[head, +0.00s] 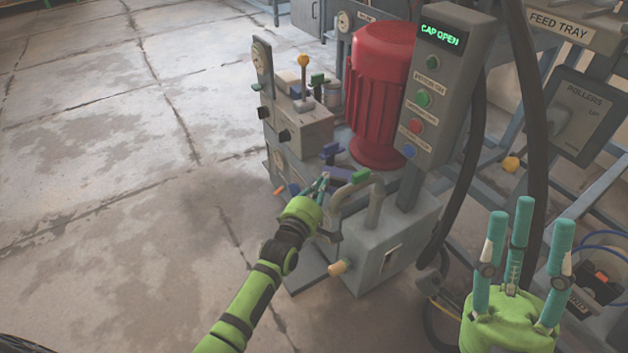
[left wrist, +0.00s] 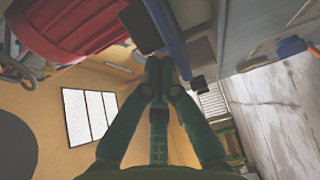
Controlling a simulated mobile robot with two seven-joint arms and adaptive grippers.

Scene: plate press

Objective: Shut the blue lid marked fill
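In the head view, a blue-purple part (head: 331,154) lies on top of the grey machine, left of the red motor's foot. A smaller blue piece (head: 308,189) shows beside my left gripper (head: 323,182). I cannot read a fill mark on either, so I cannot tell which is the lid. In the left wrist view, a blue bar (left wrist: 170,38) stands just beyond the fingertips (left wrist: 158,66). The left fingertips are together with nothing seen between them; contact with the bar is unclear. My right gripper (head: 525,218) is open and empty, away from the machine.
A display (head: 442,37) reads CAP OPEN above several buttons. The red motor (head: 379,90), a bent grey pipe (head: 374,200) with a green part, and a yellow-knobbed lever (head: 304,75) crowd the machine top. Black hoses hang right. The floor (head: 130,180) at left is clear.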

